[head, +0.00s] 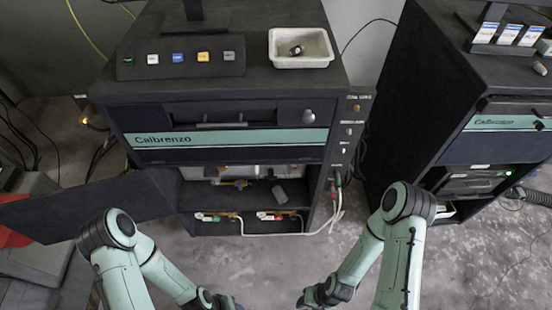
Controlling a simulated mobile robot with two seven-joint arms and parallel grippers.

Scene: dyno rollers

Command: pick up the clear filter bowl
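A small grey, cylinder-like piece (280,194) lies tilted on the upper shelf inside the open cabinet (160,115). It may be the clear filter bowl, but it is too small to be sure. A small dark and metallic part (296,50) lies in the white tray (320,61) on top of the cabinet. My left gripper (226,304) and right gripper (308,300) are low at the bottom edge, in front of and apart from the cabinet. Their fingers are partly cut off, so I cannot tell whether they are open.
The cabinet door (85,207) stands open to the left. Brass fittings and hoses (275,215) fill the lower compartment, and a pale hose (325,230) hangs out at its right. A button panel (180,58) sits on top. A second cabinet (450,100) stands at right. Floor between is clear.

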